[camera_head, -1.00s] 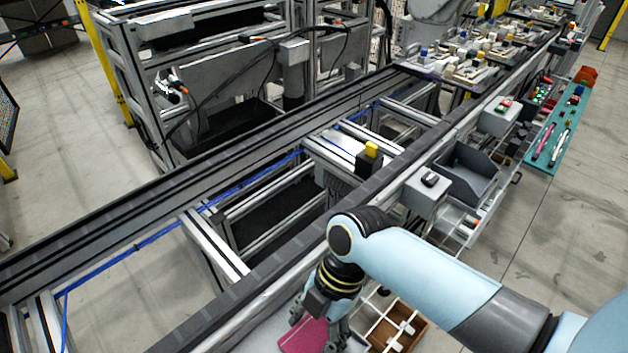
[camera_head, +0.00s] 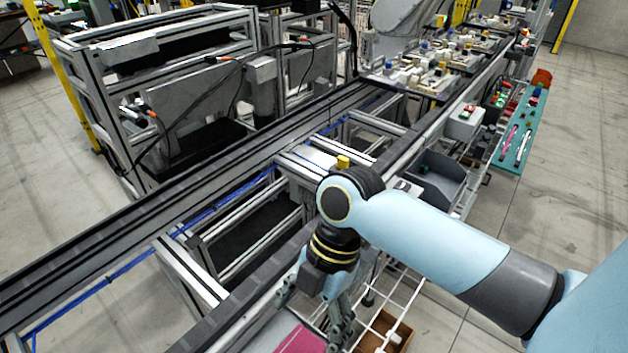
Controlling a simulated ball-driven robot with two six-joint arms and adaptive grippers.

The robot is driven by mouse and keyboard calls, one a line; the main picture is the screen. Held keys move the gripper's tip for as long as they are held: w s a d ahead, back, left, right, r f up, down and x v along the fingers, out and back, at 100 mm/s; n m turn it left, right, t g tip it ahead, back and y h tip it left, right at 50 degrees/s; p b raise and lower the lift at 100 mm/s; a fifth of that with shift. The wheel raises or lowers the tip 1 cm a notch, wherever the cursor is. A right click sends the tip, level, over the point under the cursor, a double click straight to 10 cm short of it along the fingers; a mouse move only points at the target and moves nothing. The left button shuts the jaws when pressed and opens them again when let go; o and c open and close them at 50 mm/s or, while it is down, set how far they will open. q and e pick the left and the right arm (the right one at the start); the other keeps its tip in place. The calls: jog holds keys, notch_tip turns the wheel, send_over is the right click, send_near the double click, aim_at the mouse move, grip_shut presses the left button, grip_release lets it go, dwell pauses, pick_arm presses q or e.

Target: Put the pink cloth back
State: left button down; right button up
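The pink cloth (camera_head: 300,343) lies at the bottom edge of the head view, on a pale surface (camera_head: 268,338) beside the conveyor rail. Only part of it shows; the rest is cut off by the frame or hidden behind my gripper. My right gripper (camera_head: 314,312) points down just above and beside the cloth. Its two dark fingers are spread apart, with nothing visible held between them. I cannot tell whether a fingertip touches the cloth. My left gripper is not in view.
A brown wooden box (camera_head: 388,332) and a white wire rack (camera_head: 402,292) are right of my gripper. The conveyor rail (camera_head: 240,318) runs along the left. A grey bin (camera_head: 436,180) and a teal tool board (camera_head: 516,150) are further back. Open floor lies at right.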

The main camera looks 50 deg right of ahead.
jog(key=v, duration=0.4)
jog(key=shift+r, duration=0.1)
dwell(0.5)
